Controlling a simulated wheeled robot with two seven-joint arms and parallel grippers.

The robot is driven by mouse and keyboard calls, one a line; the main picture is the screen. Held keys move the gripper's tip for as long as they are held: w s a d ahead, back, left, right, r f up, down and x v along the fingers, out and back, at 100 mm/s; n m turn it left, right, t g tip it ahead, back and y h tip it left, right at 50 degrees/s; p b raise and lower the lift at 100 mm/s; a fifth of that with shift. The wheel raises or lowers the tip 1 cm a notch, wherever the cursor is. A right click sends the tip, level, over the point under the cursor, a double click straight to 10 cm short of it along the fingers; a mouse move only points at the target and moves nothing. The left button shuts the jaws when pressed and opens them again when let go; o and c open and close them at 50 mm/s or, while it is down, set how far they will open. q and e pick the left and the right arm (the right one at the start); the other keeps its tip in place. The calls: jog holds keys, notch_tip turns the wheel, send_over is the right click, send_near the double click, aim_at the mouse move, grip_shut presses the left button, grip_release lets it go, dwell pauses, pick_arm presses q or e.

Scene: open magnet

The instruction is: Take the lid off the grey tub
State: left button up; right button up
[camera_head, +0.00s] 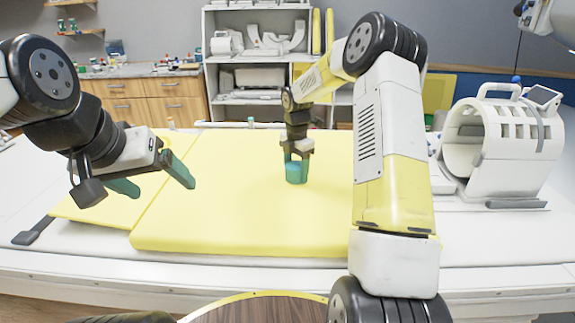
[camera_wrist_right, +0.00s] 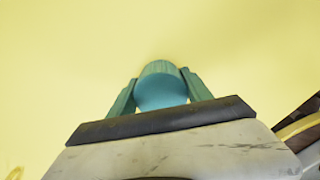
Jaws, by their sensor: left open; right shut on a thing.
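A small teal, round, ribbed piece that looks like a lid (camera_wrist_right: 160,90) sits between the fingers of my right gripper (camera_head: 296,178). That gripper is shut on it, pointing down at the yellow pad (camera_head: 230,225). In the right wrist view the piece shows a lighter blue face and a ribbed side, with my right gripper (camera_wrist_right: 160,98) on both sides of it. I cannot make out a grey tub; whether one is under the piece is hidden. My left gripper (camera_head: 158,186) is open and empty, above the pad's left part.
A white ring-shaped scanner (camera_head: 490,150) stands at the right of the white table (camera_head: 90,258). A small blue-topped item (camera_head: 250,122) and a pale one (camera_head: 171,123) are at the pad's far edge. Shelves (camera_head: 258,77) stand behind. The front of the pad is clear.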

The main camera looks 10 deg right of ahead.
jog(key=shift+f, duration=0.15)
jog(key=o, duration=1.5)
jog(key=shift+o, duration=0.2)
